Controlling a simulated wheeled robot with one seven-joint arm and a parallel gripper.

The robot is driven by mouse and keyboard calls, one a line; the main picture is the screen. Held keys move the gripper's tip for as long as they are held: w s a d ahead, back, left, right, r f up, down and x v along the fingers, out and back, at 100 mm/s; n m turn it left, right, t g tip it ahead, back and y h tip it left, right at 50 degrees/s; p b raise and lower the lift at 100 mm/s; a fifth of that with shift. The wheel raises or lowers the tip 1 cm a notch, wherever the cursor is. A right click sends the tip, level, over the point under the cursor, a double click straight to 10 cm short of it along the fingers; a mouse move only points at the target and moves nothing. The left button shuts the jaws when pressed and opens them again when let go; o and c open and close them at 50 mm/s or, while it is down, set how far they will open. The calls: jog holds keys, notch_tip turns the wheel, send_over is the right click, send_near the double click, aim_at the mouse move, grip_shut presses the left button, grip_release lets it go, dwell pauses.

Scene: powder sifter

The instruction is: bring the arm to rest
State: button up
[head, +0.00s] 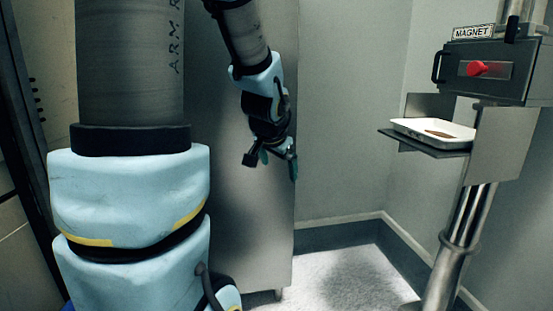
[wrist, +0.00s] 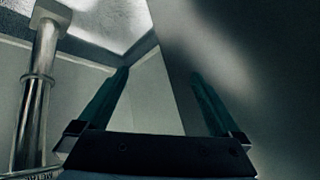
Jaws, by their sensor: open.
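My gripper (head: 278,158) hangs from my arm in the upper middle of the head view, pointing down in front of a grey metal cabinet (head: 245,220). In the wrist view its two teal fingers (wrist: 158,95) stand well apart with nothing between them. The gripper is open and empty. It appears clear of the cabinet, though the exact gap is hard to judge.
The floor (head: 350,280) between is clear.

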jog(key=s+a+f+n+g+y+p, duration=0.1)
jog(key=s+a+f+n+g, duration=0.25)
jog(key=s, duration=0.35)
jog(key=s+a+f+n+g, duration=0.2)
jog(key=s+a+f+n, duration=0.15)
jog(key=s, duration=0.45)
notch_tip(320, 180, up, 19)
jog(key=p, duration=1.9)
jog(key=shift+w+r+p, duration=0.2)
jog(key=shift+w+p, duration=0.1)
jog(key=shift+p, duration=0.05)
jog(key=shift+a, duration=0.1)
